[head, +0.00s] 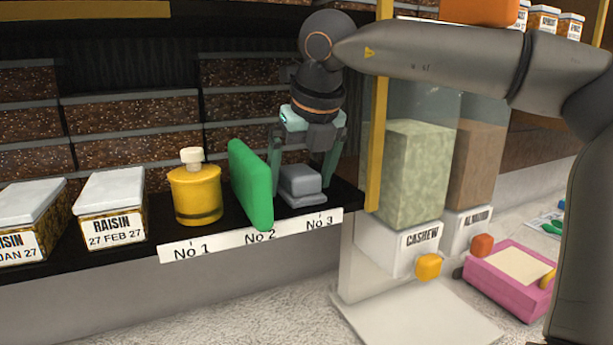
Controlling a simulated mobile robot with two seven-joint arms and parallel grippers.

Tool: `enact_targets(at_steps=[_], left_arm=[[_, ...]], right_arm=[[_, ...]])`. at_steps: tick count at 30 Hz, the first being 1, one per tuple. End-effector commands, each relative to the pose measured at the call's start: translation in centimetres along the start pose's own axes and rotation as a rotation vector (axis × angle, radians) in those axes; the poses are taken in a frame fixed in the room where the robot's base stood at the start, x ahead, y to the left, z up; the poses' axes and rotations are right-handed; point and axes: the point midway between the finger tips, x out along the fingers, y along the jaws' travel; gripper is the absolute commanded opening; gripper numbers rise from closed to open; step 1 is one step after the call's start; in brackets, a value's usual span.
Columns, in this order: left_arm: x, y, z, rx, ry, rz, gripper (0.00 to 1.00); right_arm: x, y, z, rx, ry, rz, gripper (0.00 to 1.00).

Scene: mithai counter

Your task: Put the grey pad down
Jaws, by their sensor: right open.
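The grey pad (301,182) rests on the black shelf above the label No 3 (322,221). My right gripper (305,172) points down over it, with its fingers apart on either side of the pad. The fingers look clear of the pad, though contact at the far side cannot be told. My left gripper is not in view.
A green upright block (251,185) stands just left of the pad, close to my gripper's left finger. A yellow jar (195,193) stands above No 1. Raisin boxes (111,206) sit further left. A yellow post (377,115) and the cashew bin (415,180) stand close on the right.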

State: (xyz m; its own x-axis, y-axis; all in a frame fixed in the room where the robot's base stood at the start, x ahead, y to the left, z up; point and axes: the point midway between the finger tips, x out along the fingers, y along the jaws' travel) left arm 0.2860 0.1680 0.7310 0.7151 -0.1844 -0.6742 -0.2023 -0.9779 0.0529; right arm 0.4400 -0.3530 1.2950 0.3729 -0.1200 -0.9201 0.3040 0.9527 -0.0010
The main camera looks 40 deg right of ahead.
Motion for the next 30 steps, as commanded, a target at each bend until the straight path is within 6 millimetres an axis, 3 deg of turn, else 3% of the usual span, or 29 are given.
enact_targets(at_steps=[5,10,21,30], left_arm=[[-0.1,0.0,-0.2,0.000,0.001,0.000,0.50],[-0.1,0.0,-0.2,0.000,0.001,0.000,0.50],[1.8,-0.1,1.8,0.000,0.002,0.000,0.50],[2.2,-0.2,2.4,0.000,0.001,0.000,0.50]], right_arm=[[-1.7,0.0,0.2,0.001,-0.005,-0.001,1.00],[-5.5,0.0,0.2,0.001,-0.007,-0.001,1.00],[-8.1,0.0,-7.2,-0.002,-0.004,0.000,1.00],[-9.7,0.1,-10.6,-0.001,0.000,0.000,1.00]])
